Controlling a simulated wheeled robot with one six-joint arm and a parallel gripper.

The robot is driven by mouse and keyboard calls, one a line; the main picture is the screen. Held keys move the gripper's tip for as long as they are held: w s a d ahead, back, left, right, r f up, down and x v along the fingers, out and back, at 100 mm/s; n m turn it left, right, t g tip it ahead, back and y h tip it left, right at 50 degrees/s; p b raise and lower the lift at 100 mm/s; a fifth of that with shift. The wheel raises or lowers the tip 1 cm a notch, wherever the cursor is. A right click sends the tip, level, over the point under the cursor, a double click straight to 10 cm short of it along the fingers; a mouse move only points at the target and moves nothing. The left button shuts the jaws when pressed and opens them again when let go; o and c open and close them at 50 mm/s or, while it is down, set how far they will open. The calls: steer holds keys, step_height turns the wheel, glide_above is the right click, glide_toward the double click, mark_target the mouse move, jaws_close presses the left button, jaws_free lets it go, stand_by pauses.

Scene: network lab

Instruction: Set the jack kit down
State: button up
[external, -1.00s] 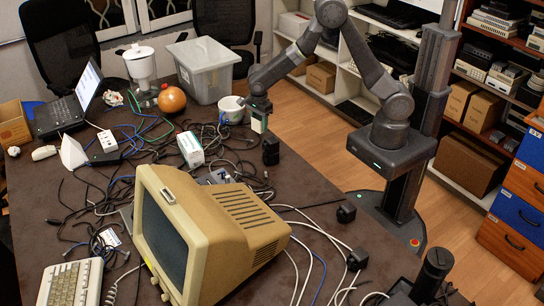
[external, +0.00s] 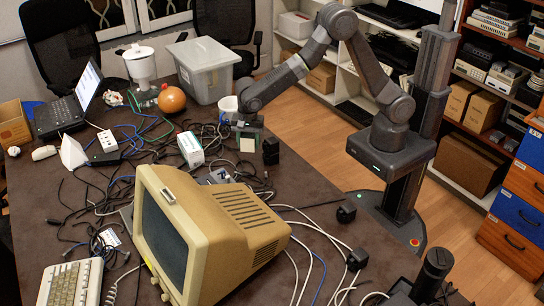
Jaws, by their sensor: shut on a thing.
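The jack kit, which looks like a small pale box (external: 248,145), is between the fingers of my gripper (external: 247,137). My gripper points down, shut on it, near the right edge of the brown table. The box is low, at or just above the tabletop; I cannot tell whether it touches. The dark fingers hide part of it.
A black adapter (external: 271,151) stands close on the right. A beige monitor (external: 215,235) fills the front of the table.

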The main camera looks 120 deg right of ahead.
steer(key=s+a+r+n+p, duration=0.1)
steer(key=s+a+n+p, duration=0.1)
steer(key=a+n+p, duration=0.4)
steer(key=s+a+r+n+p, duration=0.1)
steer(key=a+n+p, duration=0.5)
steer(key=a+n, duration=1)
steer(key=s+n, duration=0.1)
steer(key=n, duration=0.3)
steer(key=shift+a, duration=0.25)
steer(key=shift+r, duration=0.15)
